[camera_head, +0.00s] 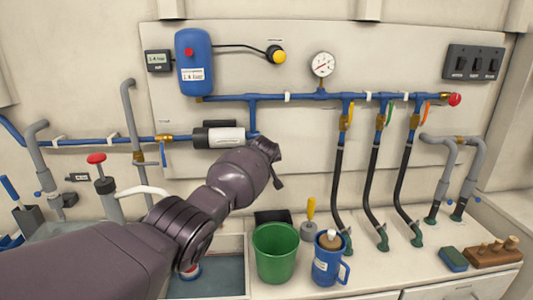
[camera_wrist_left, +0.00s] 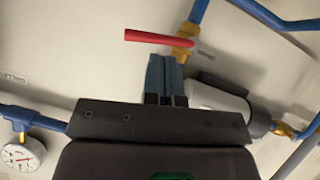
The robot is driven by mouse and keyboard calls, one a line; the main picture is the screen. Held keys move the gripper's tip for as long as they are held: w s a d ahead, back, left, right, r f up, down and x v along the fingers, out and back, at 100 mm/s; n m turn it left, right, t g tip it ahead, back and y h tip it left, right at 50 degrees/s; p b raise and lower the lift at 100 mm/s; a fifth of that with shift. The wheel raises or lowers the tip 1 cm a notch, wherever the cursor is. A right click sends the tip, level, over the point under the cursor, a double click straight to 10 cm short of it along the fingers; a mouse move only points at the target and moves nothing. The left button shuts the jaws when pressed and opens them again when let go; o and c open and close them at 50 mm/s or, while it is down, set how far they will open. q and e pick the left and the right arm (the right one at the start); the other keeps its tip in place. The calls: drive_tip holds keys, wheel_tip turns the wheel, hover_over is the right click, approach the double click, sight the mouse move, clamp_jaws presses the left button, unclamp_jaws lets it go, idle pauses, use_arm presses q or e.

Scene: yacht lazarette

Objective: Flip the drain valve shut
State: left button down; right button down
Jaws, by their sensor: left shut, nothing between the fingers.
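A valve with a red lever (camera_wrist_left: 150,37) and a brass body (camera_wrist_left: 183,43) sits on a blue pipe in the left wrist view. The lever lies across the picture, roughly crosswise to the pipe. I take it for the drain valve; no label on it is readable. My left gripper (camera_wrist_left: 165,62) is shut and empty, its fingertips close to the lever and brass body; I cannot tell if they touch. In the head view, my left gripper (camera_head: 272,160) is in front of the wall panel and hides this valve. My right gripper is not in view.
A white and black cylinder (camera_head: 219,137) and a pressure gauge (camera_head: 322,65) are near the gripper on the panel. Hoses with yellow, green and orange valve levers hang at right. A green bucket (camera_head: 275,253) and blue jug (camera_head: 329,257) stand on the counter below.

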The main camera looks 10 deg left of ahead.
use_arm(q)
drive_tip(key=a+p+v, duration=0.1)
drive_tip(key=v, duration=0.9)
drive_tip(key=shift+s+d, duration=0.2)
drive_tip(key=shift+d, duration=0.15)
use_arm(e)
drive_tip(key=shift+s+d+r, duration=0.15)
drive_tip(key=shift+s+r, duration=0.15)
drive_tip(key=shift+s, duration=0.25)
